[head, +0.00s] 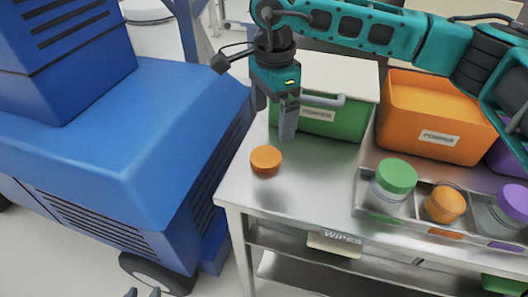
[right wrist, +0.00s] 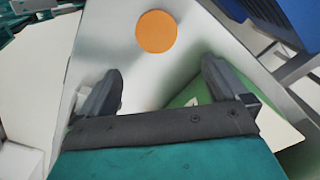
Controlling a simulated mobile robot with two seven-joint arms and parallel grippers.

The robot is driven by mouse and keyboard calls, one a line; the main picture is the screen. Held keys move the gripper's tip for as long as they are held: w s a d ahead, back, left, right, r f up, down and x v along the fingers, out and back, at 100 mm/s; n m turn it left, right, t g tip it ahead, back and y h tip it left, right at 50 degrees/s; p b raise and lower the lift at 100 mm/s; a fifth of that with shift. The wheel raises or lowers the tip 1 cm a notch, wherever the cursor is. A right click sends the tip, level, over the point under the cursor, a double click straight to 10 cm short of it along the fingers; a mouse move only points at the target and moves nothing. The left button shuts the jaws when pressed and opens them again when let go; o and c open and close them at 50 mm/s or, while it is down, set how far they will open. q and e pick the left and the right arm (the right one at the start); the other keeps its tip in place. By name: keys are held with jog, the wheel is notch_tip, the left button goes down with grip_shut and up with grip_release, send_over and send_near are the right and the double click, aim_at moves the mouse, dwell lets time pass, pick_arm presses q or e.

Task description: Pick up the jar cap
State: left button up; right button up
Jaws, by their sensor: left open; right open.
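An orange jar cap (head: 266,160) lies flat on the metal table near its left edge. In the right wrist view the cap (right wrist: 156,31) shows as a full orange disc beyond the fingertips. My right gripper (head: 275,118) is open and empty, above the table and a little behind the cap, and apart from it. Its two fingers (right wrist: 160,68) are spread in the right wrist view. My left gripper (head: 142,293) shows only its fingertips at the bottom edge, open and far from the cap.
A green bin (head: 325,122) and an orange bin (head: 435,105) stand at the back. The tabletop around the cap is clear.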

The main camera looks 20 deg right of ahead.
send_over(269, 155)
jog(key=f, duration=0.4)
jog(key=shift+w+d, duration=0.2)
jog(key=shift+d, duration=0.15)
jog(key=f, duration=0.5)
jog(key=shift+s+a+f, duration=0.2)
jog(key=shift+a+f, duration=0.15)
jog(key=c, duration=1.1)
